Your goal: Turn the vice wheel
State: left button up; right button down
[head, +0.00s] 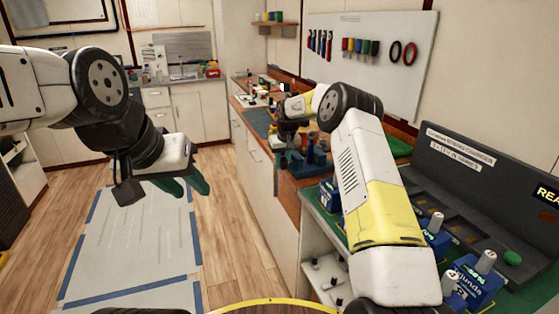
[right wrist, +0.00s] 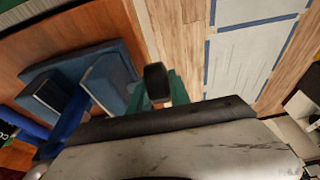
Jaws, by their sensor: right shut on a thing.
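The blue vice (head: 314,158) stands on the wooden bench in the head view, partly hidden by my right arm. In the right wrist view, its blue jaws and body (right wrist: 108,82) lie left of my gripper. A black knob-like piece, the vice wheel (right wrist: 155,78), sits between the green fingers of my right gripper (right wrist: 162,88), which is shut on it. Most of the wheel is hidden by the fingers and wrist. My left gripper (head: 182,187) hangs over the floor at left, its green fingers apart and empty, far from the vice.
A white tool board (head: 370,60) hangs behind the bench. A taped floor sheet (head: 135,240) lies below my left arm. The floor in front of the cabinets is clear.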

aim_at(284, 161)
jog(key=c, duration=1.2)
grip_release()
jog(key=v, duration=0.7)
jog(key=shift+s+r, duration=0.15)
jog(key=shift+r, duration=0.15)
